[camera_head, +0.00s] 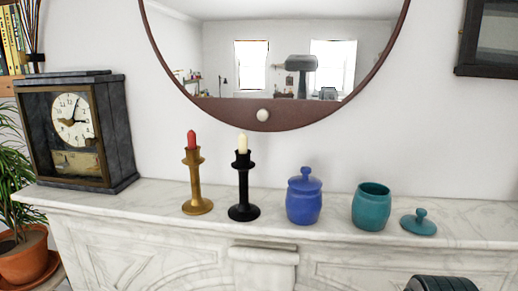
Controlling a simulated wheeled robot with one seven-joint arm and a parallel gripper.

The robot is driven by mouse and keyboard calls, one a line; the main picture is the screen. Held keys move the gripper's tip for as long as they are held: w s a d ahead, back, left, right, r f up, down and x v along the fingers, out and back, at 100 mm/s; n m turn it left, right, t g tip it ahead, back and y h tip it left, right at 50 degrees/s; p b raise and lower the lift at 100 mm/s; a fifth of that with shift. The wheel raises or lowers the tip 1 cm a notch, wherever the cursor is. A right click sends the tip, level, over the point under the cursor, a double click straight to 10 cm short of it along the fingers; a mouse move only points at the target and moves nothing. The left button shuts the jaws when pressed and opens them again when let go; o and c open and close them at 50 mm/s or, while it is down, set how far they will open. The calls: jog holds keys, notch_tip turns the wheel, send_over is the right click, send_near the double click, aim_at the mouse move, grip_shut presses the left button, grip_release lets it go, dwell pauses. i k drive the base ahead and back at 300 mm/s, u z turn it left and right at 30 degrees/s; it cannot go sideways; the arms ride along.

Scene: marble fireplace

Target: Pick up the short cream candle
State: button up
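The short cream candle (242,144) stands upright in the top of a black candlestick (243,190) on the marble mantel. Only its upper part shows above the holder's cup. A red candle (191,140) stands in a brass-coloured candlestick (195,182) just to the left, with a gap between the two holders. My gripper's fingers do not show in this view.
On the marble mantel (150,196), a lidded blue jar (304,200), an open teal jar (371,208) and its teal lid (419,223) stand to the right. A clock (78,130) stands at left. A round mirror (250,112) hangs behind. A dark ribbed part (441,284) shows at the lower right.

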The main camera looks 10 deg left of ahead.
aim_at(242, 138)
jog(key=u, duration=3.1)
jog(key=k, duration=1.6)
jog(key=z, duration=1.25)
jog(key=i, duration=0.95)
